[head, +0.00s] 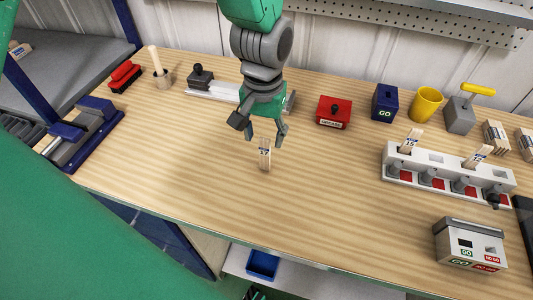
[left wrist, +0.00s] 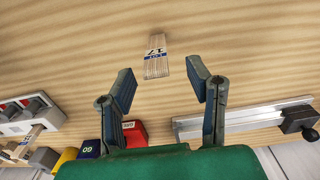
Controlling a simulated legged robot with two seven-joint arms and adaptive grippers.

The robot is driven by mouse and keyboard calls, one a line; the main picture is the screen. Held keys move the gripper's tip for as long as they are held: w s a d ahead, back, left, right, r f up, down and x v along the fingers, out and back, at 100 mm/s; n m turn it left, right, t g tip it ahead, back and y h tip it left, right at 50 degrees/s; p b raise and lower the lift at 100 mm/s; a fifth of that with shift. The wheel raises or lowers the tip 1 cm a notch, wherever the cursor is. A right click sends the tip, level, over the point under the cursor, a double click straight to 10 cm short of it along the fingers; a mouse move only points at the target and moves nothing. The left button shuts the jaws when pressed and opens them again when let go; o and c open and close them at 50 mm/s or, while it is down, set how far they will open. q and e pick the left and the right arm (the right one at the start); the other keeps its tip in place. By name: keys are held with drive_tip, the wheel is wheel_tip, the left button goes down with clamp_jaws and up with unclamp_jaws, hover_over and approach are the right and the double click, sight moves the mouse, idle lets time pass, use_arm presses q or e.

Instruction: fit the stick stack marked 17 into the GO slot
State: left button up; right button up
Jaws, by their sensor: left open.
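The stick stack marked 17 (head: 264,158) is on the wooden bench, a pale bundle with a blue-and-white label. My left gripper (head: 266,134) is open just above and behind it, its fingers apart and empty. In the left wrist view, the stack (left wrist: 157,62) shows between and beyond the two fingertips (left wrist: 162,84), not touching either. A grey box (head: 470,244) at the front right has GO and NO GO labels; a dark slot shows on its top by GO. A blue box (head: 385,103) at the back is also labelled GO. My right gripper is not in view.
A white rack (head: 447,178) at the right holds two labelled stacks. A red box (head: 333,112), a yellow cup (head: 426,103) and a grey block with a yellow handle (head: 461,113) stand behind. A blue fixture (head: 82,135) is at the left. The bench between stack and grey box is clear.

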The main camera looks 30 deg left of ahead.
sight(265, 169)
use_arm(q)
drive_tip(key=shift+s+d+f, duration=0.1)
drive_tip(key=shift+f, duration=1.45)
drive_tip(key=shift+d+f, duration=0.1)
drive_tip(key=shift+f, duration=1.4)
drive_tip(key=c, duration=0.9)
drive_tip(key=shift+r, duration=0.1)
